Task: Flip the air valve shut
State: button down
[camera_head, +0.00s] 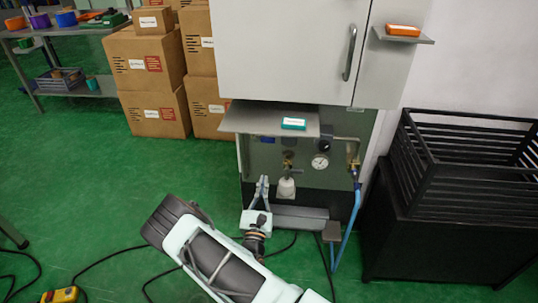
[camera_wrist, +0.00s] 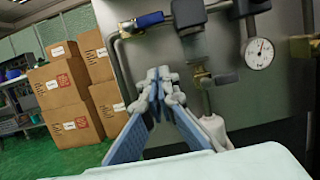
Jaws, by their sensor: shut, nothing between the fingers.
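The air valve is on the piping panel (camera_head: 258,175) under the grey cabinet; I cannot tell for sure which fitting it is. A blue lever handle (camera_wrist: 150,20) lies roughly level on a pipe at the top of the wrist view, and part of it shows in the head view (camera_head: 266,140). A brass valve with a short lever (camera_wrist: 226,78) sits lower, right of my gripper. My gripper (camera_wrist: 158,76) is shut and empty, its fingertips below the blue handle and apart from it. In the head view my gripper (camera_head: 262,183) points up in front of the panel's left part.
A pressure gauge (camera_head: 320,162) and a brass fitting with a blue hose (camera_head: 354,180) are to the right. A shelf plate (camera_head: 240,119) juts out above the panel. A black crate (camera_head: 465,140) stands at right. Cardboard boxes (camera_head: 150,60) are stacked behind left. Cables cross the green floor.

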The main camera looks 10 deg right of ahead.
aim_at(264, 139)
dwell(0.3)
jog(key=w+d+r+b, duration=0.3)
jog(key=w+r, duration=0.3)
jog(key=w, duration=0.3)
jog(key=shift+r, duration=0.2)
jog(key=shift+w+a+n, duration=0.1)
jog(key=shift+n, duration=0.2)
dwell(0.4)
